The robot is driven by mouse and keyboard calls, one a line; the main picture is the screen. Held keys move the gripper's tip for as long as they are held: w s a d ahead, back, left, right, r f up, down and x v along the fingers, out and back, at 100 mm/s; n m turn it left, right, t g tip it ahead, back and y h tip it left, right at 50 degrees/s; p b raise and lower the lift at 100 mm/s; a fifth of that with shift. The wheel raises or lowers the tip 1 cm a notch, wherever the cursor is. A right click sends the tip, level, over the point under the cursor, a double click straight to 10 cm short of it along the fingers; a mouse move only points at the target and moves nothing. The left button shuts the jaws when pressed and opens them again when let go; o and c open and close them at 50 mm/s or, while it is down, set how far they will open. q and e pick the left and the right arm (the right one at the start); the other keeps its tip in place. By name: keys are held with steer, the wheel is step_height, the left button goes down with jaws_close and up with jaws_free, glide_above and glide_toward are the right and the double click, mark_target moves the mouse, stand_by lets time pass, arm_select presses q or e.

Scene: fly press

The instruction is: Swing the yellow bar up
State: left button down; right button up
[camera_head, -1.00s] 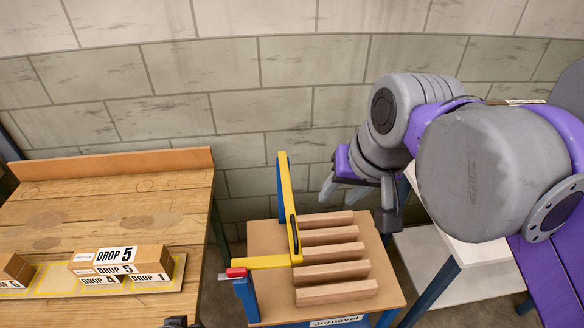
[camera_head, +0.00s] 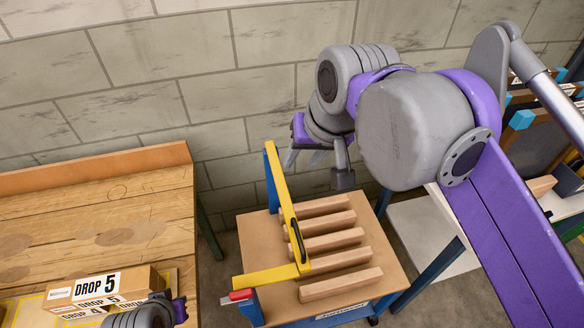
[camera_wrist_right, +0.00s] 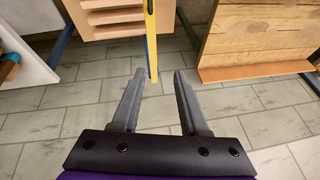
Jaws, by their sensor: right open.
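The yellow bar (camera_head: 286,205) stands along the left side of a small brown table, with a black handle (camera_head: 297,240) on it. Its lower end meets a yellow crosspiece (camera_head: 268,277) with a red tip. A blue post (camera_head: 271,185) stands behind its upper end. My right gripper (camera_head: 304,158) is open and empty, just right of the bar's upper end in the head view. In the right wrist view, the bar's end (camera_wrist_right: 153,72) appears between the two open fingers, beyond their tips and apart from them. My left gripper is not clearly seen.
Several wooden strips (camera_head: 338,263) lie on the brown table (camera_head: 250,238), right of the bar. A wooden bench (camera_head: 110,215) at left holds DROP boxes (camera_head: 98,289). A white table (camera_head: 450,215) stands at right. A block wall is behind; a floor gap separates bench and table.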

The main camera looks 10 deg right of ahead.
steer(key=x, duration=0.7)
steer(key=shift+w, duration=0.2)
steer(key=shift+a+f, duration=0.1)
steer(key=shift+f, duration=0.05)
jaws_close()
stand_by(1.0)
